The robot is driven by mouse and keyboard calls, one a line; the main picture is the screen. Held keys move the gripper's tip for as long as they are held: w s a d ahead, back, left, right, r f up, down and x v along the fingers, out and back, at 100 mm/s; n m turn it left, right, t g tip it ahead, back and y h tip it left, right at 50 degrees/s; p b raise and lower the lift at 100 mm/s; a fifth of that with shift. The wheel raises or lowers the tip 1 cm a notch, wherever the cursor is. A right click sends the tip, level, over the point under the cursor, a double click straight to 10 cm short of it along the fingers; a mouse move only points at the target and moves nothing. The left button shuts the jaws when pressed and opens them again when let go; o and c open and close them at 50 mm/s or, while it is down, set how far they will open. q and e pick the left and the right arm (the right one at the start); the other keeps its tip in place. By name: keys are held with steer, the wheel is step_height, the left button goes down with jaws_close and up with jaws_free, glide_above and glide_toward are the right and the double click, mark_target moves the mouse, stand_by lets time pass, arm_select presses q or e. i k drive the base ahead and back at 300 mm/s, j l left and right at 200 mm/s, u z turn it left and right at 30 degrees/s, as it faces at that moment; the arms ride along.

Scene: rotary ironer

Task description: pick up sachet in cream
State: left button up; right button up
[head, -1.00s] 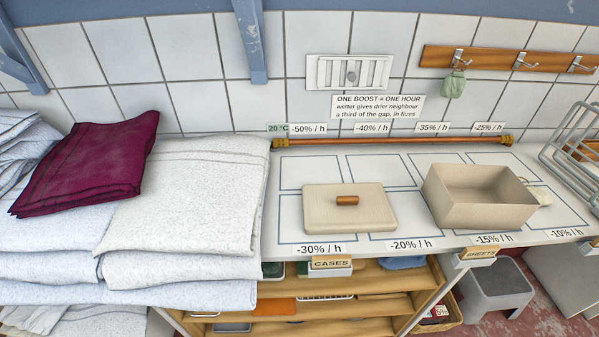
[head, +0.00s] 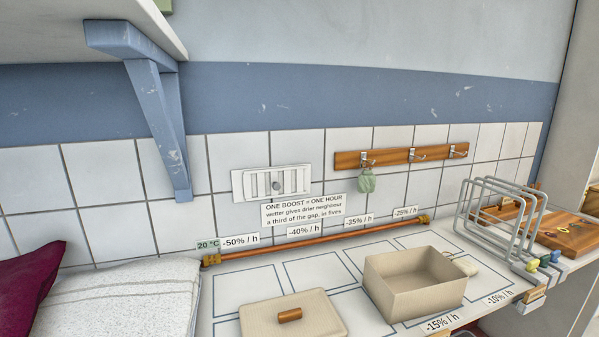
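A small cream pouch (head: 466,265), which looks like the cream sachet, lies on the counter at the right rear of an open beige box (head: 415,297). The box hides part of it. A pale green sachet (head: 366,181) hangs from the left hook of a wooden rail on the tiled wall. Neither of my grippers is in view.
A beige lid (head: 292,318) with a wooden handle lies left of the box. A copper pipe (head: 320,243) runs along the counter's back. A wire rack (head: 500,218) and wooden board (head: 570,236) stand at right. Folded linen (head: 120,295) fills the left.

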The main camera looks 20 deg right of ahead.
mark_target(469, 268)
steer(key=z, duration=1.75)
steer(key=i+l, duration=0.15)
steer(key=l, duration=0.15)
steer(key=i+l+u, duration=0.1)
steer(key=l, duration=0.2)
steer(key=i, duration=0.05)
